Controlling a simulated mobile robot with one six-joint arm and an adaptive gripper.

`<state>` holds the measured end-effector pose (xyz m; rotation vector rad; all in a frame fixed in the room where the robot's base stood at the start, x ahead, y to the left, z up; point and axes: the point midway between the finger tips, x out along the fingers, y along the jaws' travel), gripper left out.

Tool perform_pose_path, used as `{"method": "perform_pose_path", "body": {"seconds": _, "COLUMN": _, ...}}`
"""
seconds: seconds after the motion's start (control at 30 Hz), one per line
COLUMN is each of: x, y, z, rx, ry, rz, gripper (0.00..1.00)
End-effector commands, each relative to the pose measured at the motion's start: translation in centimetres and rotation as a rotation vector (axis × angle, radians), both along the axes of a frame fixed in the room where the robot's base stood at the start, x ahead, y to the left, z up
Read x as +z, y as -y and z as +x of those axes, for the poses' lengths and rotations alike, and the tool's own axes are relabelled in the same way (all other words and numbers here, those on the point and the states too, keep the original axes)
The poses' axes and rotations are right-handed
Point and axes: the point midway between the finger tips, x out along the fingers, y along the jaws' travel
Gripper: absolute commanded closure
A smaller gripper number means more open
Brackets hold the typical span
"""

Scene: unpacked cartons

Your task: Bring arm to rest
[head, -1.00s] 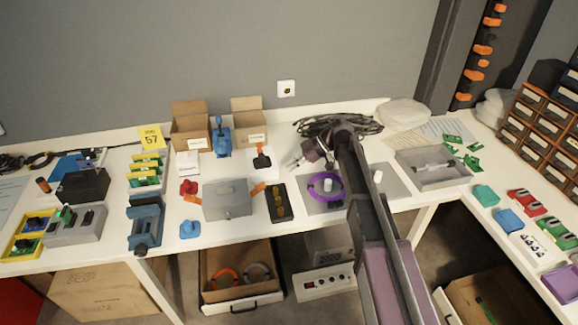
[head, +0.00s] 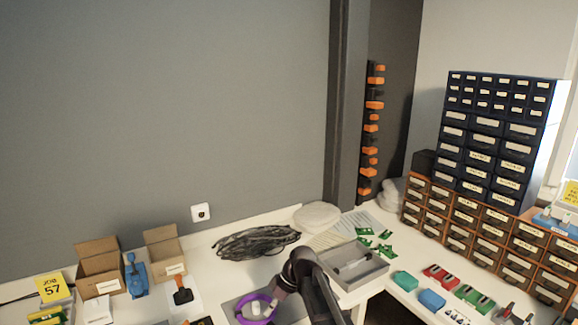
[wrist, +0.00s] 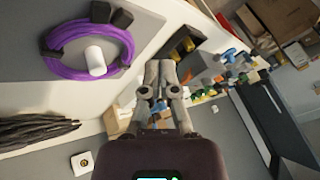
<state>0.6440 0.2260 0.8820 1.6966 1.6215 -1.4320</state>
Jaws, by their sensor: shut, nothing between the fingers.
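My arm (head: 305,272) rises from the bottom of the head view, bent above the table. Its fingers cannot be made out clearly there. In the wrist view my gripper (wrist: 160,68) is shut, with its two fingers together and nothing between them. It is in free space, apart from the things behind it. The coil also shows at the bottom of the head view (head: 272,303).
A black cable bundle (head: 250,242) lies behind the arm. A grey tray (head: 372,272) stands right of it, with green boards (head: 366,231) behind. Open cartons (head: 100,270) stand at left. Drawer cabinets (head: 490,150) fill the right.

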Motion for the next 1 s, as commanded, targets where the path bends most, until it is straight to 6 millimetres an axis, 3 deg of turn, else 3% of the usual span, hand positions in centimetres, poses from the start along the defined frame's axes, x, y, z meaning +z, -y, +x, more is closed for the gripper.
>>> {"method": "perform_pose_path", "body": {"seconds": 0.03, "x": 0.6, "y": 2.0, "z": -1.2, "rx": -0.08, "ry": -0.02, "rz": -0.051, "gripper": 1.0}}
{"method": "perform_pose_path", "body": {"seconds": 0.3, "x": 1.4, "y": 11.3, "z": -4.9, "rx": -0.535, "ry": -0.108, "rz": -0.313, "gripper": 1.0}}
{"method": "perform_pose_path", "body": {"seconds": 0.6, "x": 2.8, "y": 19.9, "z": -9.4, "rx": -1.009, "ry": -0.144, "rz": -0.525, "gripper": 1.0}}
{"method": "perform_pose_path", "body": {"seconds": 0.8, "x": 3.3, "y": 22.4, "z": -10.6, "rx": -1.16, "ry": -0.144, "rz": -0.579, "gripper": 1.0}}
{"method": "perform_pose_path", "body": {"seconds": 1.0, "x": 3.2, "y": 22.7, "z": -10.7, "rx": -1.182, "ry": -0.144, "rz": -0.586, "gripper": 1.0}}
